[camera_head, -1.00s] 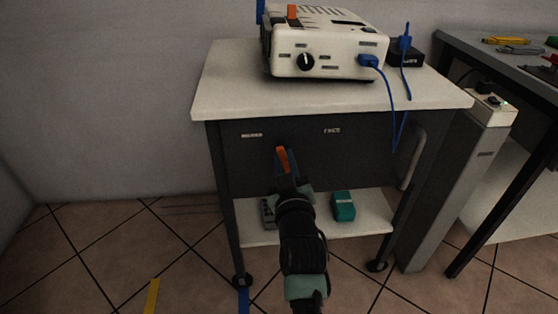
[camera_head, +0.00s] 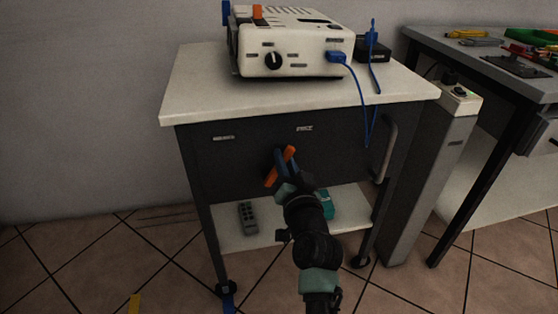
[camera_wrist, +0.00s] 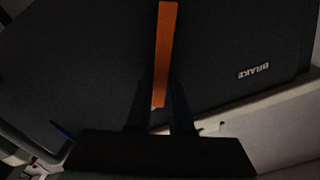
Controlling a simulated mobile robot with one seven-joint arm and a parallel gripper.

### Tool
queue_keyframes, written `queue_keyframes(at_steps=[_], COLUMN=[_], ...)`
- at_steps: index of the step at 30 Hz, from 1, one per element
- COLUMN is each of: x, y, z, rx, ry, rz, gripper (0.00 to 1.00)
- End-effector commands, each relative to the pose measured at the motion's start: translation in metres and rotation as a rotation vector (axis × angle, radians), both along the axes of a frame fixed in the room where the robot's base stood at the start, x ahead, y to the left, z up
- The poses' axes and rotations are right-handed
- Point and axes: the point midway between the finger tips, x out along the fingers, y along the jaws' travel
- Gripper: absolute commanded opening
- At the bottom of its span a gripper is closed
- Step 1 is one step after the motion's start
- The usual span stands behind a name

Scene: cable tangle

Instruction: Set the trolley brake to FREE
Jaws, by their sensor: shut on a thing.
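The trolley (camera_head: 300,75) stands against the wall. On its dark front panel is the orange brake lever (camera_head: 289,154), tilted with its upper end to the right, toward the FREE label (camera_head: 304,128). Another small label (camera_head: 223,138) sits on the left of the panel, too small to read in the head view. My gripper (camera_head: 281,166) is shut on the lever. In the wrist view the orange lever (camera_wrist: 166,45) runs down between my two fingers (camera_wrist: 160,102). A BRAKE label (camera_wrist: 253,72) shows to its right there.
A white device (camera_head: 295,45) with a blue cable (camera_head: 362,90) stands on the trolley top. A teal box (camera_head: 327,203) and a grey remote-like item (camera_head: 248,217) lie on the lower shelf. A grey pillar (camera_head: 430,185) and a workbench (camera_head: 490,65) stand to the right.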

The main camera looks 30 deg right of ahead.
Motion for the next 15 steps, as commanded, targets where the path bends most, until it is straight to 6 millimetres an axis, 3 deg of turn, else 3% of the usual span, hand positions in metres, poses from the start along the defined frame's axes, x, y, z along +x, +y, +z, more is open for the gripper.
queue_keyframes(at_steps=[15], x=[-0.0018], y=[-0.0058], z=[-0.0045], rx=[0.098], ry=[-0.027], rz=[0.000], gripper=[0.00])
